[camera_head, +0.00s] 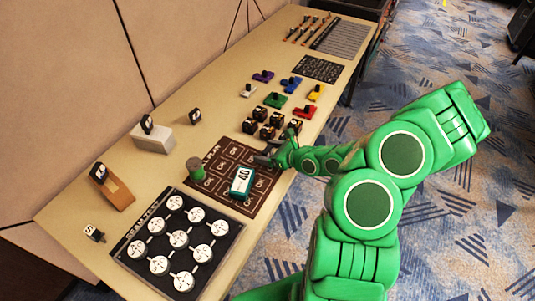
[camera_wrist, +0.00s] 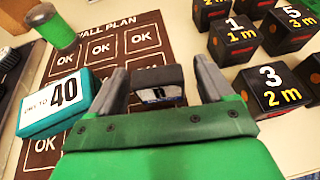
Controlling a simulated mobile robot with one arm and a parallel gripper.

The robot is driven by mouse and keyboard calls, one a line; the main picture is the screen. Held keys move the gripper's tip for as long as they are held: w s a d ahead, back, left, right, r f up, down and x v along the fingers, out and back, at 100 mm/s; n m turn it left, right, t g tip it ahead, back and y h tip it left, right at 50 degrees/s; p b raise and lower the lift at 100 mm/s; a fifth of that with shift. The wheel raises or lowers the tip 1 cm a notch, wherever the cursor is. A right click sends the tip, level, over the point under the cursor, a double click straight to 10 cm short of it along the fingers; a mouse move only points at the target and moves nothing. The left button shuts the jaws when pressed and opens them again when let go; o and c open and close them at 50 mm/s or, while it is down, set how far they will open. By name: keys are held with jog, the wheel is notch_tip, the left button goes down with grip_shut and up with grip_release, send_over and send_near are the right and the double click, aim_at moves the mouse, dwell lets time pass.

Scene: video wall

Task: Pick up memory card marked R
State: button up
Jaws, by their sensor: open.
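My gripper (camera_head: 264,155) reaches over the dark wall-plan mat (camera_head: 262,186). In the wrist view my gripper (camera_wrist: 160,68) is open, with a small dark piece (camera_wrist: 157,90) between its fingers; it has a pale patch, shows no legible letter, and I cannot tell if it is touched. Small dark cards in the head view are one on a pale block (camera_head: 147,123), one on a wooden stand (camera_head: 99,173), one on the table at the back (camera_head: 194,115) and one at the front left (camera_head: 93,232) that seems marked S. I cannot read an R on any.
A teal-edged box marked 40 (camera_head: 242,181) and a green cylinder (camera_head: 195,168) stand on the mat. Several black numbered cubes (camera_wrist: 273,90) crowd the right of my gripper. A board with white discs (camera_head: 176,240) lies at the front; coloured pieces (camera_head: 274,100) stand further back.

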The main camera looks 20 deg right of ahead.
jog(key=shift+x, duration=0.85)
jog(key=c, duration=1)
jog(key=shift+c, duration=0.2)
